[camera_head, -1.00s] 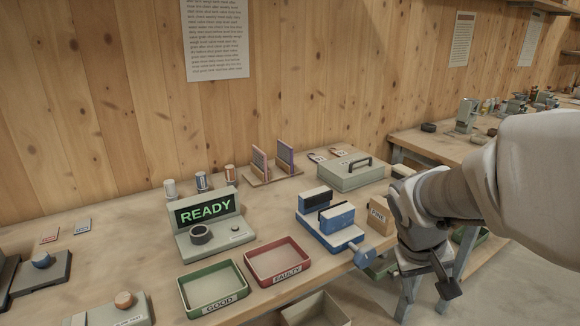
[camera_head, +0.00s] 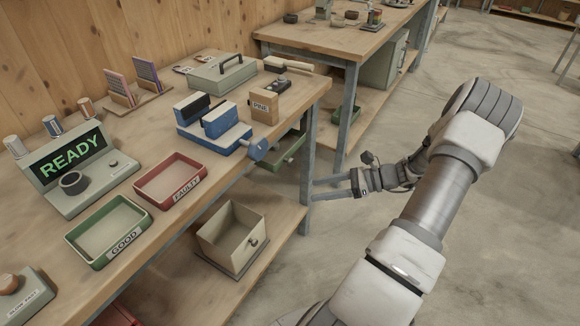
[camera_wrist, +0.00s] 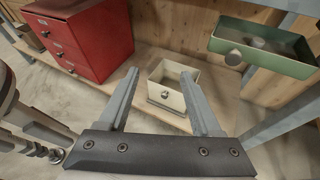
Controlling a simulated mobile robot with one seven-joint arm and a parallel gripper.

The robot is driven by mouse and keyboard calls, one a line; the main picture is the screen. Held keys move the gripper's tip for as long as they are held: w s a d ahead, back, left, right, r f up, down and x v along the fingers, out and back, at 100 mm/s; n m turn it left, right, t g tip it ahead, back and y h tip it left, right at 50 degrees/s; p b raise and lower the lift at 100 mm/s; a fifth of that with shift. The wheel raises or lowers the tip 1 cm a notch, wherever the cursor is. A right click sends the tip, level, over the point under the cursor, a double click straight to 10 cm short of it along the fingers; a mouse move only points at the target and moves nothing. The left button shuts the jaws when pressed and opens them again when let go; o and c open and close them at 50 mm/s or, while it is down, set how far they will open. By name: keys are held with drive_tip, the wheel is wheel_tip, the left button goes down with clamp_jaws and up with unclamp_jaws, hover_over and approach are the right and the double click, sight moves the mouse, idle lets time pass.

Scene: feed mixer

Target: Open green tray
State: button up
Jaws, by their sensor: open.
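A green tray (camera_head: 283,150) with a round knob sits under the tabletop near its right end, partly covered by the table edge in the head view. In the wrist view the green tray (camera_wrist: 270,50) is at upper right, its grey knob (camera_wrist: 233,58) on the near face and part of its inside showing. My gripper (camera_head: 314,190) is open and empty, in front of the bench beside a table leg, lower than the tray. In the wrist view my gripper (camera_wrist: 160,76) has its fingers apart, left of the knob and not touching it.
A cream bin (camera_head: 231,238) with a knob stands on the lower shelf; it lies beyond my fingers in the wrist view. A red drawer cabinet (camera_wrist: 85,38) is at left there. A green GOOD tray (camera_head: 108,230) and red FAULTY tray (camera_head: 170,181) sit on the bench. Floor at right is clear.

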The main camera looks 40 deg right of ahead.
drive_tip(key=s+d+f+m+t+h, duration=0.1)
drive_tip(key=d+f+m+t+h, duration=0.3)
drive_tip(key=d+m+t, duration=0.4)
drive_tip(key=b, duration=0.4)
approach(293, 163)
drive_tip(key=shift+g, duration=0.3)
drive_tip(key=x, duration=0.8)
drive_tip(key=shift+w+r, duration=0.15)
drive_tip(key=shift+r, duration=0.1)
clamp_jaws()
